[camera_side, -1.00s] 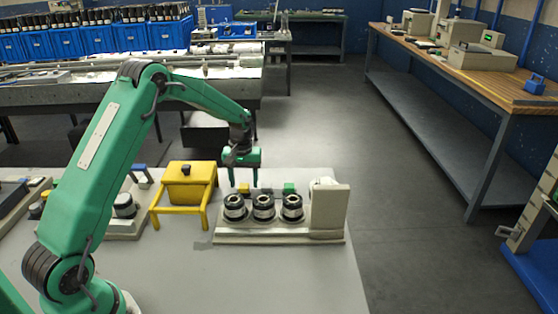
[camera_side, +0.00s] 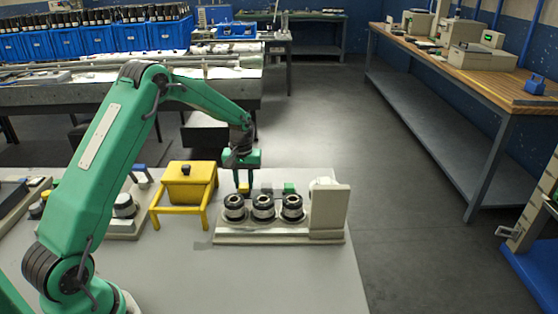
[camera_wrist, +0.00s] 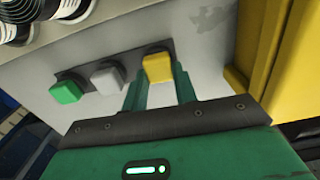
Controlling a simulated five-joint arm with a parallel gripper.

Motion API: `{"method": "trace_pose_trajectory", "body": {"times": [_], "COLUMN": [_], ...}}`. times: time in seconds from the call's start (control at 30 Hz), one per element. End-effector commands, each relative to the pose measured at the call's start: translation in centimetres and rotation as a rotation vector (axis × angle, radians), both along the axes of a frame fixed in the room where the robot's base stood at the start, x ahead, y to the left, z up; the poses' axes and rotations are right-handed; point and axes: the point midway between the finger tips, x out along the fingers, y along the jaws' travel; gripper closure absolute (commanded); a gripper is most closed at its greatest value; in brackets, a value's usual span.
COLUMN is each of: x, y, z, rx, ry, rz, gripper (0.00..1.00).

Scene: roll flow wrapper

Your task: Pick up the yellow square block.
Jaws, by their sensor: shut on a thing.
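The yellow square block (camera_wrist: 158,67) is between the fingers of my gripper (camera_wrist: 159,85) in the wrist view, with a finger on each side of it. My gripper is shut on it. In the side view my gripper (camera_side: 243,184) points down behind the pale machine base, and the yellow block (camera_side: 244,188) shows small between the fingertips. The block is still beside the dark strip behind the rollers; I cannot tell whether it is clear of the surface. Its underside is hidden.
A grey block (camera_wrist: 107,77) and a green block (camera_wrist: 65,91) sit in line with it. Three dark-and-white rollers (camera_side: 263,207) stand in front, with a pale upright housing (camera_side: 330,208) at right. A yellow box on a frame (camera_side: 189,184) stands close at left.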

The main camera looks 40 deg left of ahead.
Motion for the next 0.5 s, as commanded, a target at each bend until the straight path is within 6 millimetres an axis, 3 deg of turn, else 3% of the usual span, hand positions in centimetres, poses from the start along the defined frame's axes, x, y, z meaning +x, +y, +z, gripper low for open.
{"method": "trace_pose_trajectory", "body": {"times": [0.27, 0.5], "x": [0.0, 0.1], "y": [0.0, 0.0], "z": [0.5, 2.8], "rx": [0.001, 0.001], "ry": [-0.001, -0.004], "rz": [0.0, 0.0], "gripper": [0.93, 0.93]}}
